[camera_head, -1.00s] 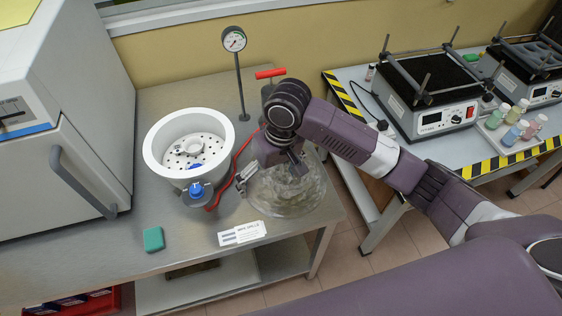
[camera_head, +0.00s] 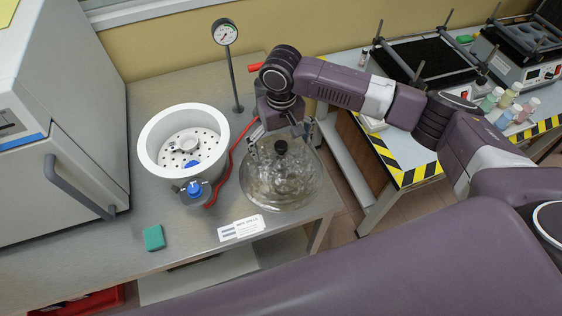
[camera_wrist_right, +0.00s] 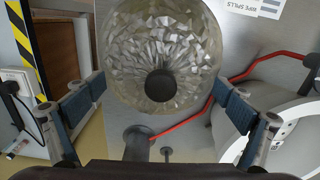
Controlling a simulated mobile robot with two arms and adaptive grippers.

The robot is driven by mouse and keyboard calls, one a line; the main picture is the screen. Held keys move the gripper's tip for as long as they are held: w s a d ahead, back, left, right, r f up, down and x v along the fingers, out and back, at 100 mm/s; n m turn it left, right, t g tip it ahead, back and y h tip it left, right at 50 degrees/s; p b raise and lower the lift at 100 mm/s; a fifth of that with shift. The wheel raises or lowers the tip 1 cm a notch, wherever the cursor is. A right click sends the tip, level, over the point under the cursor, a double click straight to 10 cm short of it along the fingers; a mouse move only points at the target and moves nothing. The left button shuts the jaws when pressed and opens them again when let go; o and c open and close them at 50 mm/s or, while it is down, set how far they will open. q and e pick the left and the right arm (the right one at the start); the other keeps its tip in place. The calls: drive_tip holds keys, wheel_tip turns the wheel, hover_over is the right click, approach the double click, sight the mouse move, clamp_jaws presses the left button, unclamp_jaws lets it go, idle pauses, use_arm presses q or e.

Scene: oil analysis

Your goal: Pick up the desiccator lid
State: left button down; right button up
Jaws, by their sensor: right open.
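The desiccator lid (camera_head: 283,185) is a clear faceted glass dome with a black knob (camera_head: 281,147) on top. It sits on the steel table near its right edge. In the right wrist view the lid (camera_wrist_right: 155,45) fills the upper middle, with its knob (camera_wrist_right: 161,86) centred. My right gripper (camera_head: 281,140) is above the lid, around the level of the knob. In the wrist view its open fingers (camera_wrist_right: 160,100) stand apart on either side of the knob, with nothing held. The white desiccator base (camera_head: 183,148) stands uncovered to the left. My left gripper is not in view.
A red hose (camera_head: 232,165) runs between base and lid. A pressure gauge (camera_head: 226,33) on a post stands behind. A green block (camera_head: 154,238) and a paper label (camera_head: 241,228) lie at the front. A large grey-white appliance (camera_head: 60,130) stands left.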

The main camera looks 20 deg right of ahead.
drive_tip(key=shift+f, duration=0.45)
drive_tip(key=shift+c, duration=0.2)
